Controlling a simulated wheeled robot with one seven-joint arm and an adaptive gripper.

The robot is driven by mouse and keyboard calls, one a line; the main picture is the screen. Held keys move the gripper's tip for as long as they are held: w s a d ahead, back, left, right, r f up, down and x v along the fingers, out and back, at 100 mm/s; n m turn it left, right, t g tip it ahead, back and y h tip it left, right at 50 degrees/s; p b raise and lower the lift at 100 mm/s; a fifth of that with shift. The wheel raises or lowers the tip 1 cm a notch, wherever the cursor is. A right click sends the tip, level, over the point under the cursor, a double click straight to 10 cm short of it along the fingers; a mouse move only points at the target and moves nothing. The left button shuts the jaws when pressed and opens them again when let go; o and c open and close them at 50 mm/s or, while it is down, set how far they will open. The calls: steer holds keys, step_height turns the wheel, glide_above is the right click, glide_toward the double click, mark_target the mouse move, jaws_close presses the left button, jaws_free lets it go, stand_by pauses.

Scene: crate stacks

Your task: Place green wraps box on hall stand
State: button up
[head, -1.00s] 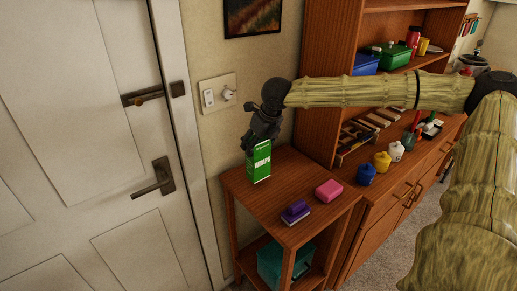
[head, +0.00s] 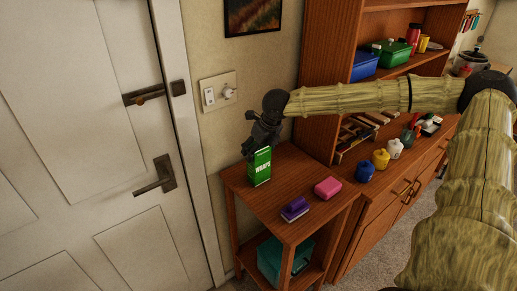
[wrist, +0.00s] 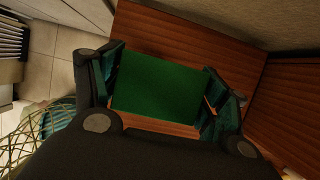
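The green wraps box (head: 260,167) is upright at the back left of the hall stand's top (head: 284,180). Its lower end is at or just above the wooden surface; I cannot tell whether it bears on it. My gripper (head: 257,149) is over the box from above, with its fingers on the box's two sides. In the wrist view the box's green top (wrist: 160,92) fills the space between the fingers of my gripper (wrist: 160,95). The stand's wood (wrist: 185,35) shows around it.
A purple item (head: 295,209) and a pink item (head: 328,187) lie on the stand's front half. A teal bin (head: 277,258) is on its lower shelf. A wooden cabinet (head: 330,95) with jars and boxes stands to the right, a white door (head: 85,130) to the left.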

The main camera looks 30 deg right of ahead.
steer(key=shift+o, duration=0.4)
steer(key=shift+r, duration=0.1)
steer(key=shift+s+r, duration=0.1)
steer(key=shift+r, duration=0.35)
steer(key=b+v, duration=0.2)
steer(key=v, duration=0.9)
steer(key=shift+r, duration=0.1)
